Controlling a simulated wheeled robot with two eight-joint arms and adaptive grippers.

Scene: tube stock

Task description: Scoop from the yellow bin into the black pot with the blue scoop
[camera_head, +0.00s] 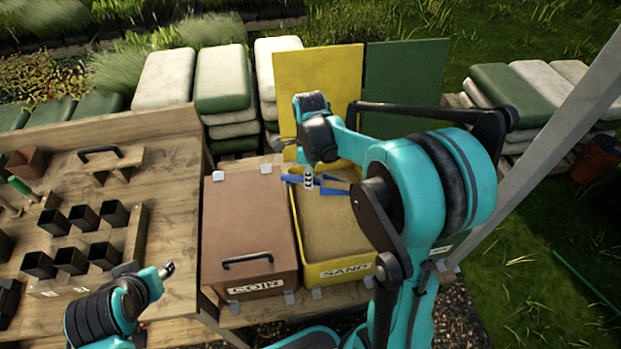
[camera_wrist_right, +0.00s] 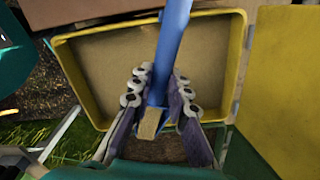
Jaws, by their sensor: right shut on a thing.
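The yellow bin (camera_head: 330,271), labelled SAND, stands open with its yellow lid raised and sand inside. My right gripper (camera_head: 308,181) is above the bin, shut on the blue scoop (camera_head: 330,190). In the right wrist view, the scoop (camera_wrist_right: 172,50) runs between the fingers of my right gripper (camera_wrist_right: 158,98), and a sand-coloured patch shows within its blue end. Several black pots stand in rows on the wooden bench, including one black pot (camera_head: 103,256) nearest the bins. My left gripper (camera_head: 167,269) is beside that pot; its finger opening is unclear.
A closed brown bin (camera_head: 245,225) labelled COIR stands between the bench (camera_head: 172,190) and the yellow bin. A green lid (camera_head: 405,75) stands raised at the back right. A grey post (camera_head: 545,150) crosses the right side. Stacked sacks (camera_head: 222,75) lie behind.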

